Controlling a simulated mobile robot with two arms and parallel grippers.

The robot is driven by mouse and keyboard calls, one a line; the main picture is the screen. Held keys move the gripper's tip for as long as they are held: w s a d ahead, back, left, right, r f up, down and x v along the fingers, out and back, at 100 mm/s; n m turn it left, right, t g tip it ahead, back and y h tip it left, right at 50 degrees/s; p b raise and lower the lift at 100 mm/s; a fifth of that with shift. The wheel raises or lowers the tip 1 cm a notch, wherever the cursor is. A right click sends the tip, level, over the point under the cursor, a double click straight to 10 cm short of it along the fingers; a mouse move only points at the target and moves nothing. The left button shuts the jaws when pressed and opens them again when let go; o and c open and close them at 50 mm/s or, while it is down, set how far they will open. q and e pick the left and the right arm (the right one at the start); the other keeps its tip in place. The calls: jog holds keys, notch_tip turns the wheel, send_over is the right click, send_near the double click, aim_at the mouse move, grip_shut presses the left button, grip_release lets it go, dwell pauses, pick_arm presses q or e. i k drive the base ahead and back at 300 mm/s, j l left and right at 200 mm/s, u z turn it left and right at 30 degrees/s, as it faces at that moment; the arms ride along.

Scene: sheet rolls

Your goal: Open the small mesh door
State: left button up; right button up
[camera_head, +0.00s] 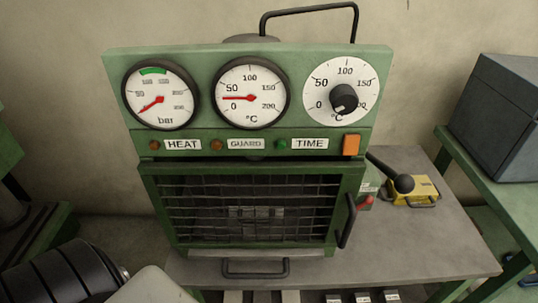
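The small mesh door (181,214) is on the front of a green machine (250,145). It has a green frame and a dark wire grid, and it looks shut. A dark upright bar handle (348,221) is at the door's right edge. Some dark shapes show behind the mesh but cannot be made out.
The machine stands on a grey table (430,245). Above the door are two gauges, a dial with a black knob (344,99) and an orange button (351,145). A yellow block with a black lever (410,187) is at right. A lower handle (255,270) sticks out below the door.

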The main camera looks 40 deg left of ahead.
aim_at(344, 211)
jog(key=i+u, duration=0.1)
jog(key=u, duration=0.3)
jog(key=l+u, duration=0.15)
jog(key=u, duration=0.3)
jog(key=i+l+u, duration=0.1)
jog(key=u, duration=0.3)
jog(key=l+u, duration=0.15)
jog(key=u, duration=0.25)
jog(key=i, duration=0.05)
